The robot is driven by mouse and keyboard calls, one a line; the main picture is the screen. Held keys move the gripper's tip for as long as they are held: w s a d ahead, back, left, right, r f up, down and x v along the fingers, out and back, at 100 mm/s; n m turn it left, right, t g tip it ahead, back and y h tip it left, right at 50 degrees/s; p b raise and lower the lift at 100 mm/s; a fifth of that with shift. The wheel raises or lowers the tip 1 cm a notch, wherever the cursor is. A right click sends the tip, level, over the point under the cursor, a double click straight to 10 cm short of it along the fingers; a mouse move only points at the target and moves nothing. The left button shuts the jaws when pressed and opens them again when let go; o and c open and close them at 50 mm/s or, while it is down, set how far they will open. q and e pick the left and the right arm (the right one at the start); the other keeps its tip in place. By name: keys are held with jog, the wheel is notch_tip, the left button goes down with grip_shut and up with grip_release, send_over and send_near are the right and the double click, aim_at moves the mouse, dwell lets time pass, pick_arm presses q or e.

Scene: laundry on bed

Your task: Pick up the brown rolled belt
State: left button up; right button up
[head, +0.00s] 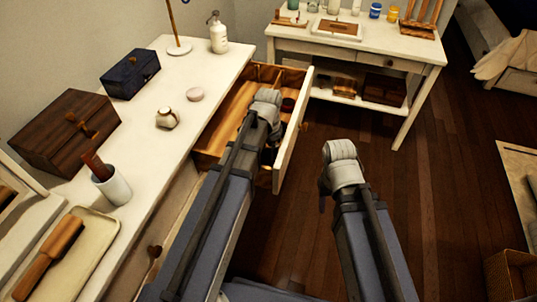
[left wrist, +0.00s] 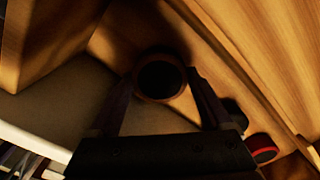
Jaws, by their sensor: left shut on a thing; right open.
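The brown rolled belt (left wrist: 159,78) shows in the left wrist view as a round brown roll with a dark middle. It is between the two fingers of my left gripper (left wrist: 162,84), which is shut on it. In the head view my left gripper (head: 270,158) reaches down into the open wooden drawer (head: 291,140), and my arm hides its fingers and the belt. My right gripper (head: 323,195) is open and hangs over the floor to the right of the drawer, mostly hidden behind its own wrist.
A small round dark-and-red item (left wrist: 262,148) lies near the right finger in the left wrist view. The white dresser top (head: 150,146) holds a wooden box (head: 62,130), a blue box (head: 130,73) and a cup (head: 113,186). A side table (head: 380,48) stands behind.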

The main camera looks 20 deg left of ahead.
aim_at(269, 154)
pick_arm(q)
jog(key=shift+r, duration=0.2)
notch_tip(269, 154, up, 18)
jog(key=p, duration=1.8)
jog(key=shift+f, duration=0.15)
jog(key=shift+w, duration=0.1)
